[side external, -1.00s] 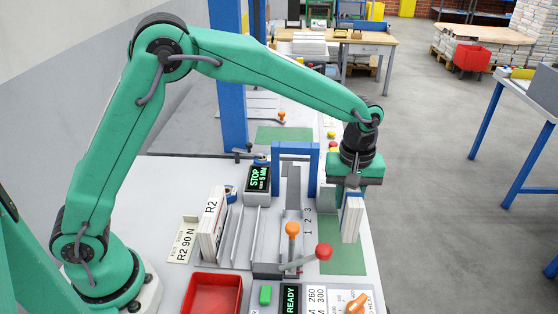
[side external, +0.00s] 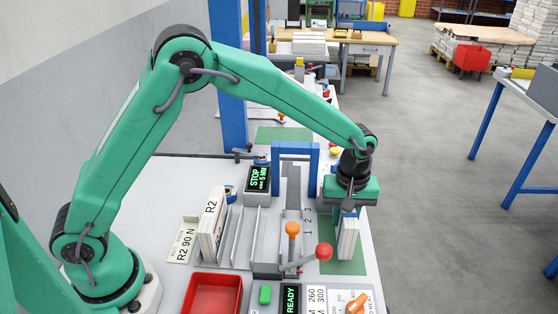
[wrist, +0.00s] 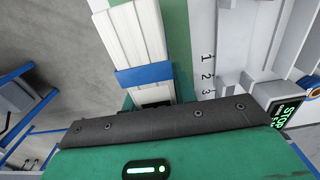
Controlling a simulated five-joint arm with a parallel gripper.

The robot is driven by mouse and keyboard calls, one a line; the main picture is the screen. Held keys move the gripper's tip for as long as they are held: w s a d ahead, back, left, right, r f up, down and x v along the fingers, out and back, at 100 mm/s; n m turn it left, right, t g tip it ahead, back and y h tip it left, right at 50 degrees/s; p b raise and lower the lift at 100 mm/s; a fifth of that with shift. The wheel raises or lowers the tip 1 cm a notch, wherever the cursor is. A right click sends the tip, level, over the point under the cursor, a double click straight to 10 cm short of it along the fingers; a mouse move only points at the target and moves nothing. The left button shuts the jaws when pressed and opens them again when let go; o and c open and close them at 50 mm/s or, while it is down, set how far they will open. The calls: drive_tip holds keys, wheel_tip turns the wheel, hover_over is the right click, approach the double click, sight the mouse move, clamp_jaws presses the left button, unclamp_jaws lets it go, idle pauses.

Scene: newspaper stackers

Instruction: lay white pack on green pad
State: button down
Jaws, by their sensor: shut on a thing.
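The white pack (side external: 348,238) hangs upright from my gripper (side external: 349,212) at the right side of the bench. My gripper is shut on the upper part of the pack. The green pad (side external: 352,268) lies flat on the bench below and behind the pack, which partly hides it. I cannot tell whether the pack's lower end touches the pad. In the wrist view the white pack (wrist: 128,38) shows its pale layered edges and a blue band (wrist: 145,74), with a strip of the green pad (wrist: 176,38) beside it. The fingertips are mostly hidden there.
Left of the pad are a blue gate frame (side external: 295,148), an orange-knobbed lever (side external: 292,229) and a red-knobbed lever (side external: 323,250). An R2 pack (side external: 210,228) stands in a rack. Open floor lies right.

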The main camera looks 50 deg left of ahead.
drive_tip(key=shift+f, duration=0.95)
drive_tip(key=shift+f, duration=0.65)
drive_tip(key=c, duration=1)
unclamp_jaws()
drive_tip(key=shift+c, duration=0.2)
drive_tip(key=shift+r, duration=0.1)
wheel_tip(320, 180, up, 8)
drive_tip(key=shift+f, duration=0.25)
drive_tip(key=shift+r, duration=0.1)
